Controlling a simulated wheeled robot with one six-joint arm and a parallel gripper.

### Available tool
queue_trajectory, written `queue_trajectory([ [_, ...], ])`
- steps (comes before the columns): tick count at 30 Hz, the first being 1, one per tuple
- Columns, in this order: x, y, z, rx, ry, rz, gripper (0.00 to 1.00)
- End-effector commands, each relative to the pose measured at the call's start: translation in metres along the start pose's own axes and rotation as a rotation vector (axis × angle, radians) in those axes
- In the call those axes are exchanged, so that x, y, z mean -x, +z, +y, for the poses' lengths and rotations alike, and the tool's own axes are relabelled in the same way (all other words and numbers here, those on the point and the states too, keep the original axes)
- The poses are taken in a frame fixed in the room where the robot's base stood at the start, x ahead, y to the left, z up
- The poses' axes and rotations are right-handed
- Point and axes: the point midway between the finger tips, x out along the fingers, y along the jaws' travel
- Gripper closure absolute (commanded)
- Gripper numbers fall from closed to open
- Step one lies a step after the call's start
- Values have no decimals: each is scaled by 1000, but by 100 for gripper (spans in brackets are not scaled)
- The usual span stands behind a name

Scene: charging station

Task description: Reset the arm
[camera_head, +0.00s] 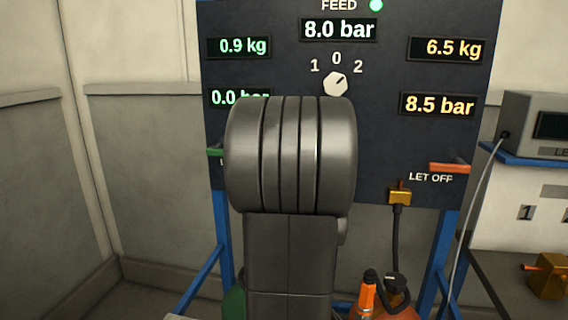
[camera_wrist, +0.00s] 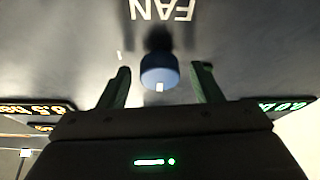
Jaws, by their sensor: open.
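My gripper (camera_wrist: 160,69) shows in the wrist view with its two dark green fingers apart. A round blue knob (camera_wrist: 160,72) with a small white mark is on the dark panel, seen between the open fingers. I cannot tell how far it is from them, and nothing shows gripped. The word FAN appears upside down above the knob. In the head view my arm stands in front of the panel's middle and hides the gripper and the blue knob.
The dark panel (camera_head: 385,150) on blue posts carries lit displays, a white selector knob (camera_head: 335,84), a green lever (camera_head: 215,152) and a red LET OFF lever (camera_head: 449,167). A brass fitting (camera_head: 400,196) with a black hose hangs below. A grey device (camera_head: 538,125) sits at right.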

Motion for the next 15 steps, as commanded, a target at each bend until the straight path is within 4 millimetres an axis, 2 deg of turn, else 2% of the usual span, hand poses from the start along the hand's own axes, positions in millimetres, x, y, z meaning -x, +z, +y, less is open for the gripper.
queue_trajectory([
  [1,-2,-5,0,-24,9,-1,41],
  [15,-2,-4,-1,-250,103,-2,41],
])
